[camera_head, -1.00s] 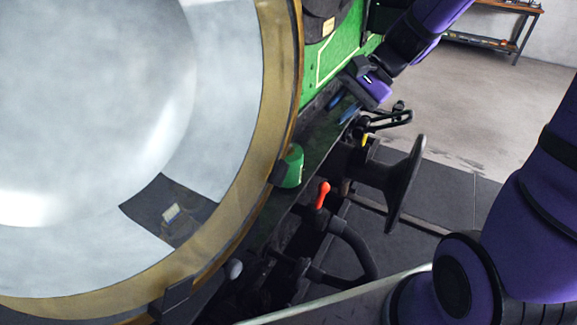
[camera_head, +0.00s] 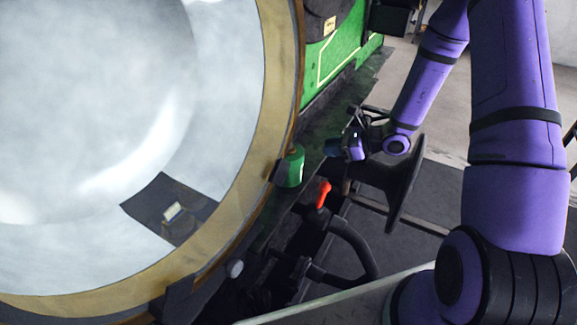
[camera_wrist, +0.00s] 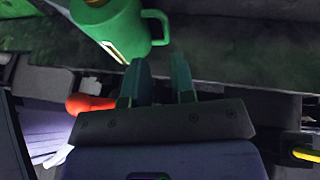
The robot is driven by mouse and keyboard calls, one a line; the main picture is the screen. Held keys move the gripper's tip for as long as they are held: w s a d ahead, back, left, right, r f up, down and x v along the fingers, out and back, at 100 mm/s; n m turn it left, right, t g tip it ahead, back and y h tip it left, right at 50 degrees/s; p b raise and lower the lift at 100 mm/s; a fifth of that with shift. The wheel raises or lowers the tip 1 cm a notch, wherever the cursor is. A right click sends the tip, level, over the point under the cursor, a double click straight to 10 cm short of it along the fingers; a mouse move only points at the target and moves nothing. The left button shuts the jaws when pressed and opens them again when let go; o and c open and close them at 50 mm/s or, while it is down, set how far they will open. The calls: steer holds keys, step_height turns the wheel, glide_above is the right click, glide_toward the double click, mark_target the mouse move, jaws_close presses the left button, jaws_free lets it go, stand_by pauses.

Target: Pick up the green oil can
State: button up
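The green oil can (camera_head: 291,168) stands on the dark running board, partly hidden behind the gold rim in the head view. In the wrist view the green oil can (camera_wrist: 110,27) shows at the top, with its handle on the right side. My gripper (camera_head: 335,148) is to the right of the can in the head view, apart from it. In the wrist view my gripper (camera_wrist: 161,75) has its two fingers spread with an empty gap between them.
A large round glass front with a gold rim (camera_head: 262,120) fills the left side. An orange-red handle (camera_head: 323,193) stands in front of the running board (camera_head: 330,122). A dark round buffer (camera_head: 407,185) is close under my arm. The running board behind the can is clear.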

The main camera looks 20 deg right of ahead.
mark_target(300, 153)
steer(key=shift+m, duration=0.3)
steer(key=x, duration=0.7)
steer(key=d+f+x, duration=0.1)
steer(key=x, duration=0.3)
steer(key=shift+w, duration=0.25)
jaws_close()
